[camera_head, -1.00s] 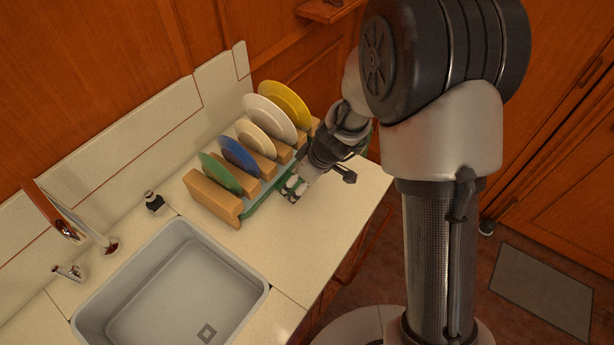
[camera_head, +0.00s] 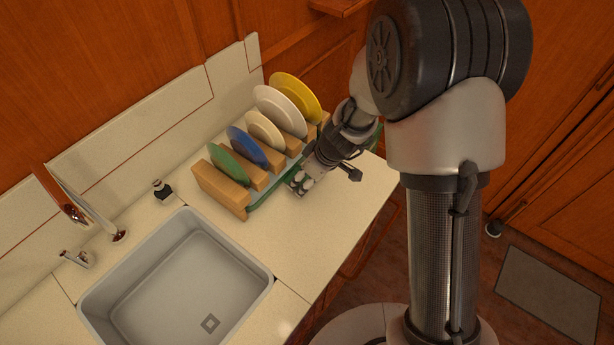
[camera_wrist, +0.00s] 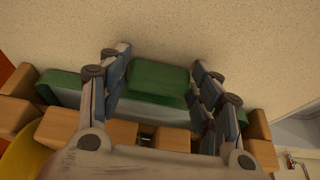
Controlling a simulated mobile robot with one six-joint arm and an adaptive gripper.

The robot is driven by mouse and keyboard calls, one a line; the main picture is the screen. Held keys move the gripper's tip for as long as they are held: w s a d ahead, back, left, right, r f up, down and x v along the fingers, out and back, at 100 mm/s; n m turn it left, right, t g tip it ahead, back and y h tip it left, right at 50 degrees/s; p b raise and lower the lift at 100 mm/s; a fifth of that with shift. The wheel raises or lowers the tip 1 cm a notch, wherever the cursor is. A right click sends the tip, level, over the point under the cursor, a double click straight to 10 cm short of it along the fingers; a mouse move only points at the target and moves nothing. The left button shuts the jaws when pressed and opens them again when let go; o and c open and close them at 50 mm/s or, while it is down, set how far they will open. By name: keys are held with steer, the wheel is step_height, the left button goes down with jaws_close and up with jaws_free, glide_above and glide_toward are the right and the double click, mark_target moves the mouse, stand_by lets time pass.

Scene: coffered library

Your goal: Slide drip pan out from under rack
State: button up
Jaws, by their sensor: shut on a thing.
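The dish rack (camera_head: 222,191) is a row of wooden blocks on the counter. It holds several upright plates: green, blue, cream, white and yellow. The green drip pan (camera_head: 262,197) lies beneath it, with its front edge showing along the rack's near side. My gripper (camera_head: 302,183) is low over the counter at the pan's front edge. In the wrist view the gripper's fingers (camera_wrist: 158,84) are on both sides of a green block-like handle (camera_wrist: 158,77) of the pan and shut on it. Most of the pan is hidden under the rack.
The grey sink (camera_head: 180,275) is left of the rack, with a faucet (camera_head: 95,220) behind it. The counter (camera_head: 285,232) in front of the rack is bare to its front edge. A wall panel stands close behind the rack.

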mark_target(346, 210)
steer(key=c, duration=0.5)
steer(key=shift+d, duration=0.1)
steer(key=shift+s+d+b, duration=0.7)
steer(key=shift+d+b, duration=0.2)
steer(key=shift+b, duration=0.1)
steer(key=shift+s+d+b, duration=0.7)
steer(key=shift+d+b, duration=0.15)
steer(key=shift+b, duration=0.1)
steer(key=shift+s+d, duration=0.1)
steer(key=shift+s+d+b, duration=0.65)
steer(key=shift+d+b, duration=0.15)
steer(key=shift+b, duration=0.1)
steer(key=shift+s+d, duration=0.7)
steer(key=shift+d, duration=0.2)
steer(key=shift+s+d, duration=0.75)
steer(key=shift+d, duration=0.15)
steer(key=shift+s+d, duration=0.7)
steer(key=shift+d, duration=0.2)
